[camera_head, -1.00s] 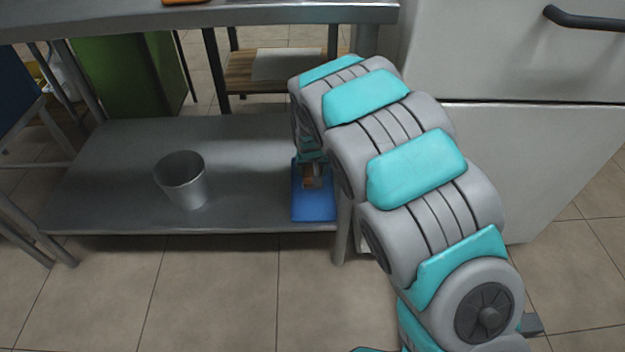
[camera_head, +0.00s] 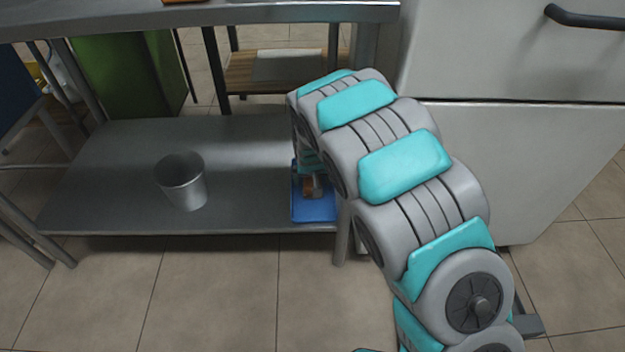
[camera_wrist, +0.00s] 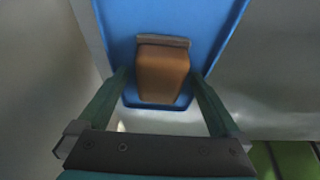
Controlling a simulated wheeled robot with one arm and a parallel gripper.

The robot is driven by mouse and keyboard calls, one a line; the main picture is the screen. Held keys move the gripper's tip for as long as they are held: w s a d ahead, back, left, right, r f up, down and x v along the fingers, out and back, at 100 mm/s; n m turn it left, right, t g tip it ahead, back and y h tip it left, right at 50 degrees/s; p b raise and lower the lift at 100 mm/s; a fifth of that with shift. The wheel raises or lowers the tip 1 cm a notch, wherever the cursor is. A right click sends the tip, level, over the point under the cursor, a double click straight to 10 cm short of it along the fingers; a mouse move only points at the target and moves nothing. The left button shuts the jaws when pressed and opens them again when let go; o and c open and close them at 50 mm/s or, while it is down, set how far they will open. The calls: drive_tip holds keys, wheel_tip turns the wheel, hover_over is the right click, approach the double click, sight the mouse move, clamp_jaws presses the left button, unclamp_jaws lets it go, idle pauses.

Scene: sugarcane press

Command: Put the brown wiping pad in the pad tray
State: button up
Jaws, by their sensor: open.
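The brown wiping pad (camera_wrist: 162,75) lies within the blue pad tray (camera_wrist: 208,22) in the wrist view, with a grey strip along one edge. In the head view the pad (camera_head: 308,188) shows as a small brown patch over the blue tray (camera_head: 314,212), which sits at the right end of the lower steel shelf. My gripper (camera_wrist: 160,74) is open, with one finger on each side of the pad and a gap to it on both sides. In the head view my arm hides part of the tray and most of the gripper.
A grey metal cup (camera_head: 181,181) stands on the lower shelf (camera_head: 110,190), left of the tray. A table leg (camera_head: 342,235) is close to the tray's right side. The upper tabletop (camera_head: 120,20) overhangs the shelf. A white cabinet (camera_head: 520,150) stands at the right.

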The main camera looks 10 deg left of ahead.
drive_tip(key=shift+r, duration=0.1)
drive_tip(key=p+v, duration=0.1)
drive_tip(key=v, duration=1.1)
idle(0.5)
